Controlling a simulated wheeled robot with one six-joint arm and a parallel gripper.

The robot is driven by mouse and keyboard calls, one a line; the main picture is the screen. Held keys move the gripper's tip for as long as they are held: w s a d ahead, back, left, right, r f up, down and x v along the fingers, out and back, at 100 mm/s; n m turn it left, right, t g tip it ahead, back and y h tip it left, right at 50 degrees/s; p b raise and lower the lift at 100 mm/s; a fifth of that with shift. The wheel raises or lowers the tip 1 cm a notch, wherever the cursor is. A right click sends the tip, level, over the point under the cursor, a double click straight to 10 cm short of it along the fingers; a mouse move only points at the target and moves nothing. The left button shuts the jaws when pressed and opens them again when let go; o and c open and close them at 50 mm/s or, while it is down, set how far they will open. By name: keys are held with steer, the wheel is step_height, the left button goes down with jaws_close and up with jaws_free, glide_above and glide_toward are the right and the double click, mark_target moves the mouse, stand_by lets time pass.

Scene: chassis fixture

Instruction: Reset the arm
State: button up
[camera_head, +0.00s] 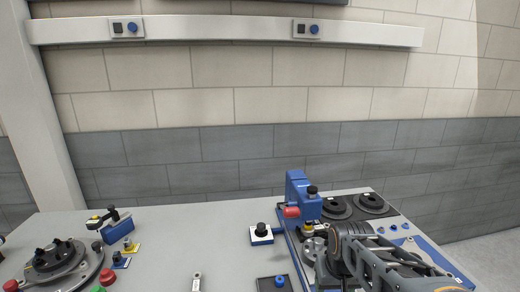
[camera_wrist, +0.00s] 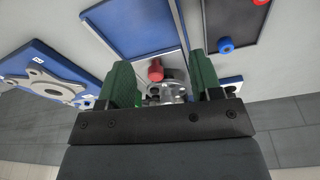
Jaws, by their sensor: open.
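My arm (camera_head: 388,268) reaches in from the lower right of the head view, over the right part of the table. My gripper (camera_wrist: 163,72) shows in the wrist view as two green fingers standing well apart on a black mount. It is open, with no held object visible between the fingers. A red knob (camera_wrist: 156,70) and a metal round part show in the gap beyond the fingers; I cannot tell how far off they are. In the head view I cannot make out the fingertips.
A blue upright fixture (camera_head: 298,190) with a red knob stands close left of my arm. A dark tray (camera_head: 262,284) lies in front, and black discs (camera_head: 337,207) lie behind. A round fixture (camera_head: 60,262) stands far left. The table (camera_head: 185,235) has free room at middle left.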

steer(key=s+a+t, duration=0.1)
steer(key=s, duration=0.5)
steer(key=shift+r+t, duration=0.2)
steer(key=shift+t, duration=0.1)
